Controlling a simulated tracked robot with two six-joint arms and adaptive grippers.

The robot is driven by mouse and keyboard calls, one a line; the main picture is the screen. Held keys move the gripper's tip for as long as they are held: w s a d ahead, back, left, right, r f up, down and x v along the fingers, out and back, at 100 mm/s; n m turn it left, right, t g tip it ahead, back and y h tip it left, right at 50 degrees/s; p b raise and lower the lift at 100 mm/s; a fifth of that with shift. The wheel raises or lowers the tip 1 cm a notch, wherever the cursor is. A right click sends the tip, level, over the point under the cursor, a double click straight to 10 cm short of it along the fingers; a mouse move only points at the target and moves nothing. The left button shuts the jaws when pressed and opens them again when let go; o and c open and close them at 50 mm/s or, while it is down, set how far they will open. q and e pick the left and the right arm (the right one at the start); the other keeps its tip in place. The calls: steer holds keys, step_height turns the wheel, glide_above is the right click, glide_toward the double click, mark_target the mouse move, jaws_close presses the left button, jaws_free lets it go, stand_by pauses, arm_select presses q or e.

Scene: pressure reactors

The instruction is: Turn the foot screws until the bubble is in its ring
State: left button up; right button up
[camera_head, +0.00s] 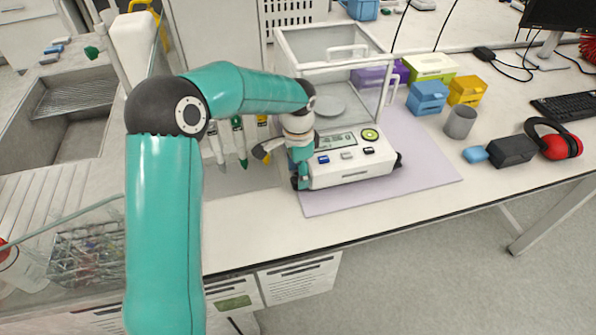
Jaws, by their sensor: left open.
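A white balance (349,170) with a clear glass draft shield (320,62) stands on a pale purple mat (425,178). A round green-ringed level (370,134) is on its front panel, beside the display; the bubble is too small to place. A dark foot screw (398,160) shows at the balance's right front corner. The left front foot screw is hidden or cannot be told from my gripper. My left gripper (281,167) is open at the balance's left front corner, fingers pointing down; I cannot tell whether it touches anything. My right gripper is not in view.
Pipettes (239,143) hang just behind and left of my gripper. Blue (428,97) and yellow (467,90) boxes, a grey cup (460,122) and red ear defenders (556,139) stand to the right. A sink (68,105) is at left. The bench front edge is mostly clear.

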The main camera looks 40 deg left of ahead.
arm_select(q)
steer(key=shift+f, duration=0.25)
jaws_close()
steer(key=shift+m, duration=0.7)
jaws_free()
steer(key=shift+r, duration=0.1)
